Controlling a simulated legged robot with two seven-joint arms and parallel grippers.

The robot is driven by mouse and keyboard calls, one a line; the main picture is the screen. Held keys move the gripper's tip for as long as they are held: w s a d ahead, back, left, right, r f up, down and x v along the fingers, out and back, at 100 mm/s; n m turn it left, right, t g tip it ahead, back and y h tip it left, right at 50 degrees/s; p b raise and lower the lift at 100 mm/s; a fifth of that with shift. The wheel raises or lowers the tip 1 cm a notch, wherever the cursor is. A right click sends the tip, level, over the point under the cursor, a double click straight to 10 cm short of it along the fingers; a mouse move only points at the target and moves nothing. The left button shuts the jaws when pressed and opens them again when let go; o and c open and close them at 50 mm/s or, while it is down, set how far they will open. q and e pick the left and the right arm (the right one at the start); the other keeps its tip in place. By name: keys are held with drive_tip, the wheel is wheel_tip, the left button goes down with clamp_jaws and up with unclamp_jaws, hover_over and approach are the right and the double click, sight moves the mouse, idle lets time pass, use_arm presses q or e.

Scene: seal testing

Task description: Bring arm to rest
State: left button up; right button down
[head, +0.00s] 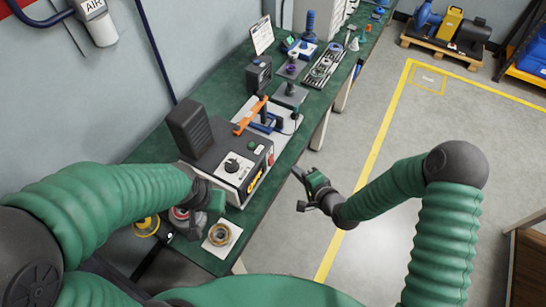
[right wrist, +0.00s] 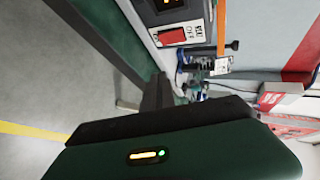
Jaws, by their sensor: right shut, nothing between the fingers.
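My right gripper (head: 297,174) hangs over the floor just off the right edge of the green bench (head: 225,262), with its arm coming in from the right. It is shut, holds nothing and touches nothing that I can see. My left gripper (head: 214,202) is over the near part of the bench, close to the test machine (head: 238,168). Its fingers are hidden or too small to read.
A brown ring part on a white plate (head: 236,233) lies at the bench's near end, with a yellow ring (head: 147,226) to its left. An orange lever clamp (head: 250,118) and several fixtures stand farther back. Open floor with a yellow line (head: 376,150) lies right.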

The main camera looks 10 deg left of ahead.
idle(0.3)
drive_tip(key=s+d+r+n+g+h, duration=0.2)
drive_tip(key=s+d+n+h, duration=0.1)
drive_tip(key=d, duration=0.3)
drive_tip(key=s+d+r+n+g+h, duration=0.2)
drive_tip(key=s+d+n, duration=0.15)
drive_tip(key=d, duration=0.25)
drive_tip(key=s+d+r+n+g+h, duration=0.1)
drive_tip(key=s+d+r+n+g, duration=0.1)
drive_tip(key=s, duration=0.4)
drive_tip(key=s+d+r+n+g+h, duration=0.1)
drive_tip(key=s+d+r+n, duration=0.1)
drive_tip(key=s, duration=0.4)
wheel_tip(320, 180, up, 2)
drive_tip(key=shift+s+d+r+g, duration=0.15)
drive_tip(key=shift+s+d+g, duration=0.25)
drive_tip(key=shift+d, duration=0.5)
